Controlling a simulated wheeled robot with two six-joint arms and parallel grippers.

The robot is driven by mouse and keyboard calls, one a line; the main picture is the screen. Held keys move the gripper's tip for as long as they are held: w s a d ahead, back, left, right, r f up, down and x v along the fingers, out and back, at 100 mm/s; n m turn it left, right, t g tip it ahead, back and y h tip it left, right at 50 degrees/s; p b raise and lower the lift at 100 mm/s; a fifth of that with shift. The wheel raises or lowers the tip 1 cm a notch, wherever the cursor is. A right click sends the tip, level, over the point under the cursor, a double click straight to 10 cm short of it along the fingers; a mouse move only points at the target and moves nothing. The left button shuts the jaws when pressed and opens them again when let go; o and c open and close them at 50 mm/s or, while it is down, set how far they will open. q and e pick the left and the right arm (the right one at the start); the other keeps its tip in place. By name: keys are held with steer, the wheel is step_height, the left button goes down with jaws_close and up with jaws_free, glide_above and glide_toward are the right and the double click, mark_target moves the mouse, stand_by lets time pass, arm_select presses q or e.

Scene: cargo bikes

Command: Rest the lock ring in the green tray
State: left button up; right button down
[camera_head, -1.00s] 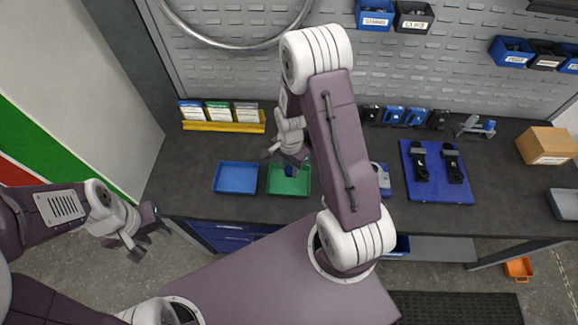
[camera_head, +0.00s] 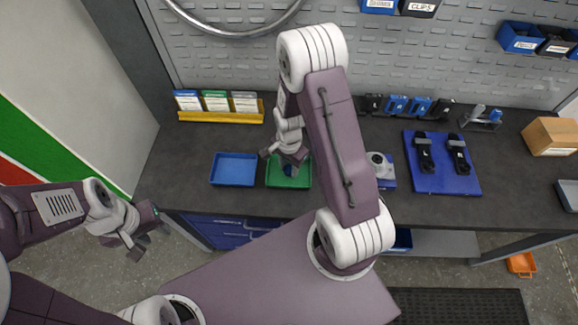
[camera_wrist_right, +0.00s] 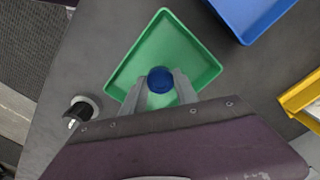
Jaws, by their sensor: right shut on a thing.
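The lock ring seems to be the round blue piece (camera_wrist_right: 160,79) between the fingers of my right gripper (camera_wrist_right: 162,88). My right gripper is shut on it, over the green tray (camera_wrist_right: 190,55). In the head view, the right gripper (camera_head: 289,163) hangs over the green tray (camera_head: 274,179), and a bit of the blue piece shows under it. I cannot tell whether the piece touches the tray floor. The tray looks otherwise empty. My left gripper (camera_head: 140,238) is open and empty, off the left front of the bench.
A blue tray (camera_head: 234,168) sits just left of the green one. A yellow card rack (camera_head: 222,116) stands behind them. A white and blue device (camera_head: 380,165) is to the right, then a blue mat (camera_head: 440,182) with black parts. The bench front is clear.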

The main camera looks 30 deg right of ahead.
steer(key=shift+a, duration=0.1)
steer(key=shift+f+b, duration=0.4)
steer(key=shift+f, duration=0.25)
stand_by(0.9)
steer(key=c, duration=0.9)
jaws_free()
steer(key=shift+o, duration=0.2)
step_height(320, 180, up, 9)
steer(key=shift+r, duration=0.1)
